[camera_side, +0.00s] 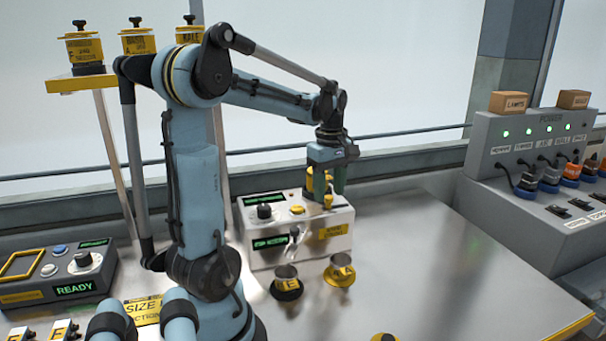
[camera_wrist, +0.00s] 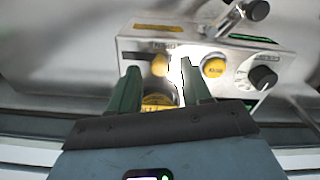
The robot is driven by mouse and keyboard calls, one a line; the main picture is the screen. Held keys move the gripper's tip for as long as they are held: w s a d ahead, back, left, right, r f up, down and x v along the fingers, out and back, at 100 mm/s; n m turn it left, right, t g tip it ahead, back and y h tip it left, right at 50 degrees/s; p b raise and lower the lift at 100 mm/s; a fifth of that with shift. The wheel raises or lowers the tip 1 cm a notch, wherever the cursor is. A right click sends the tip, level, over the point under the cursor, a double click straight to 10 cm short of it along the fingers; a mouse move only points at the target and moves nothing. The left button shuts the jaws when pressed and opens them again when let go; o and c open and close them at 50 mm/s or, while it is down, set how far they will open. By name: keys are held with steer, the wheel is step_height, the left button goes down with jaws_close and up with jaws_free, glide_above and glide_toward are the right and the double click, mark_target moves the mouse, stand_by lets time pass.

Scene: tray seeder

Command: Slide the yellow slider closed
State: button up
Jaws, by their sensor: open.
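My gripper (camera_side: 325,190) points down over the right part of the white box's top, with its two green fingers apart. In the wrist view the open fingers (camera_wrist: 157,88) show a gap between them. A small yellow knob (camera_wrist: 160,64) stands on the box just beyond the fingertips; it looks like the yellow slider. It also shows beside a finger in the side view (camera_side: 328,200). A larger yellow part (camera_wrist: 157,102) lies between the fingers in the wrist view. I cannot tell whether any finger touches the knob; the slider's track is mostly hidden.
The white box (camera_side: 340,248) also carries a round yellow button (camera_side: 297,209) and a black dial (camera_side: 264,211). A grey power console (camera_side: 490,145) is at right. The bench between is clear.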

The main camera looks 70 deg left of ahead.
steer(key=shift+f, duration=0.35)
jaws_close()
